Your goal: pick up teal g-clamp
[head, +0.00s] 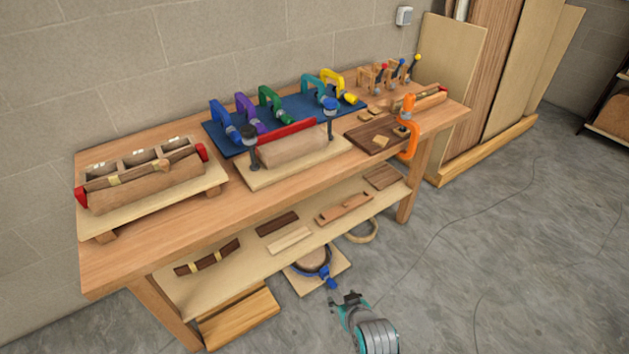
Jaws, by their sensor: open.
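The teal G-clamp (311,88) stands on a dark blue mat (299,110) at the back of the workbench, between a green clamp (270,101) and a yellow clamp (334,80). My gripper (350,298) is open and empty, low in front of the bench and well apart from the teal clamp. Its fingers are small and dark in this view.
Blue (221,118) and purple (244,105) clamps share the mat. A board with a red-topped block (292,145) and upright clamps stands before it. An orange clamp (412,140) grips the front edge. A mould (145,180) fills the left end. Floor to the right is mostly clear.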

